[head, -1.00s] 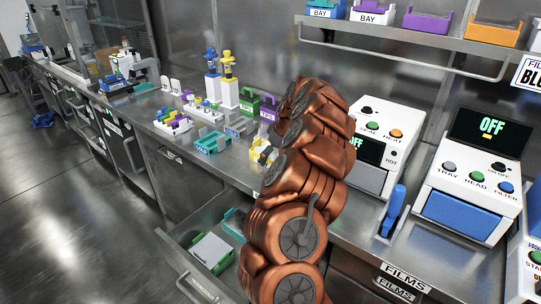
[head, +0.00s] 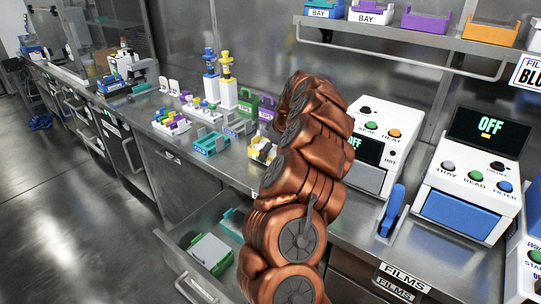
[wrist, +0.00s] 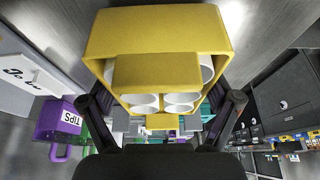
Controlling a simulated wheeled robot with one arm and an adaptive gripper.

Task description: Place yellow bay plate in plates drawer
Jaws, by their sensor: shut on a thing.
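A yellow piece (wrist: 155,30) with several white round wells or tubes in it fills the upper middle of the wrist view. My gripper (wrist: 165,108) is shut on it, with a dark finger on either side. In the head view my copper arm hides the gripper. A yellow and white item (head: 262,150) shows on the counter just left of the arm; I cannot tell whether it is the held piece. An open drawer (head: 176,262) below the counter holds a grey and green item (head: 208,252) and a teal item (head: 233,224). Its label is not readable.
A purple TIPS box (wrist: 62,120) is at the left of the wrist view. A teal rack (head: 211,144) and tube rack (head: 170,122) stand on the counter. White machines (head: 468,190) stand right of the arm. Coloured bays line the upper shelf (head: 410,38).

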